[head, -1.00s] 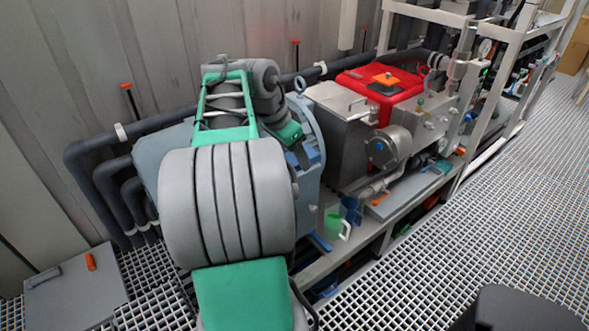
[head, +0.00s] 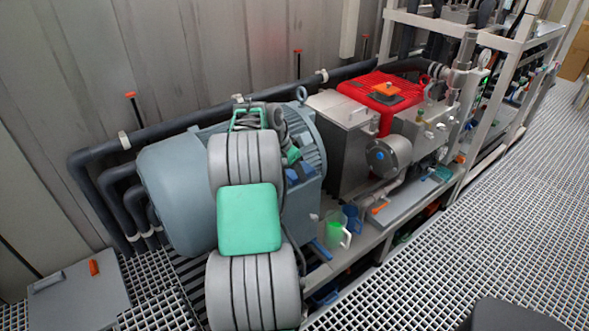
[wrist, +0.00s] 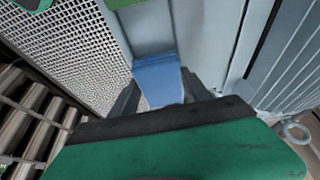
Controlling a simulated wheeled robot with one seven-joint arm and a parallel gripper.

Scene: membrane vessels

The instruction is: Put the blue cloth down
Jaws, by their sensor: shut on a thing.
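The blue cloth (wrist: 158,76) shows in the wrist view as a flat blue piece. It lies between the dark fingers of my gripper (wrist: 160,88), which is shut on it. A grey-blue metal surface (wrist: 150,30) lies behind the cloth, and I cannot tell whether they touch. In the head view my arm reaches over the large grey-blue motor (head: 170,185), and my gripper is mostly hidden behind my own links. Blue patches show by the motor's far end there, but I cannot tell whether they are the cloth.
A green cup (head: 335,234) and a blue jug (head: 351,217) stand on the skid beside the motor. A red-topped pump unit (head: 380,97) is to the right. Dark pipes (head: 110,150) run along the wall. The grating floor (head: 470,240) at the right is mostly clear.

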